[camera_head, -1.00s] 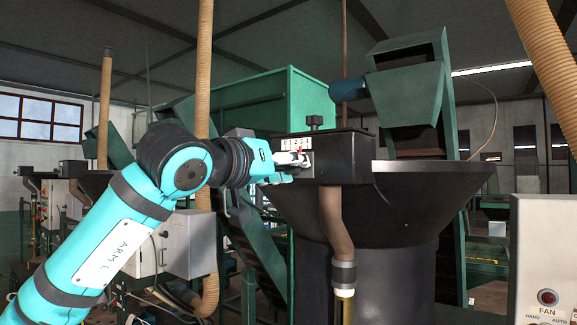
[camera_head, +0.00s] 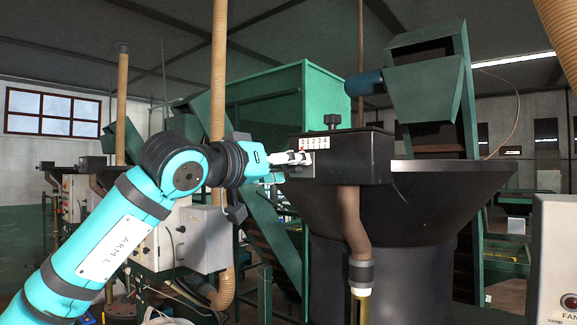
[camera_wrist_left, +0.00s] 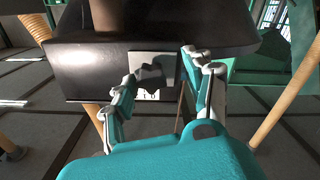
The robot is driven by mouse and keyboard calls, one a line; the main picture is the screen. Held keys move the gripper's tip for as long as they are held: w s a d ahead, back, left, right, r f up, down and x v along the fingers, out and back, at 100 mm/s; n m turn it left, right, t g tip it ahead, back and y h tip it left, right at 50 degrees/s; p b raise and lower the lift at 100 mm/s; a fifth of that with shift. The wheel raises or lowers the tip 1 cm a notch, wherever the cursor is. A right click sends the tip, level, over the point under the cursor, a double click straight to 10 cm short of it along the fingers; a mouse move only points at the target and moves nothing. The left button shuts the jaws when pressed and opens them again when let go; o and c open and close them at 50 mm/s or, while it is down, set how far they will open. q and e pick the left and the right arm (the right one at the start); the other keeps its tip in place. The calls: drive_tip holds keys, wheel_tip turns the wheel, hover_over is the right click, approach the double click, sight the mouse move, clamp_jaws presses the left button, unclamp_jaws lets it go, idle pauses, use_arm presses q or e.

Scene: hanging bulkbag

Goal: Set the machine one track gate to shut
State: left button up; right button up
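The track gate is at a black box (camera_head: 352,166) on the hopper's rim. A white number scale (camera_head: 316,142) is on the box, with a small red mark at its left end. My left gripper (camera_head: 289,164) is at the left side of this box. In the left wrist view, the fingers of the left gripper (camera_wrist_left: 162,82) are spread around a grey knob-like piece (camera_wrist_left: 152,76) in front of a pale plate on the black box (camera_wrist_left: 100,65). The left finger is close to the piece; a gap shows toward the right finger. Contact is unclear. My right gripper is out of view.
The dark hopper (camera_head: 440,205) spreads below and right of the box, with a brown hose (camera_head: 352,225) under the box. A grey control panel (camera_head: 556,250) stands at the lower right. A tan hose (camera_head: 220,100) hangs behind my left arm.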

use_arm(q)
drive_tip(key=shift+s, duration=0.25)
drive_tip(key=v, duration=1.1)
drive_tip(key=shift+s+a, duration=0.2)
drive_tip(key=shift+a, duration=0.05)
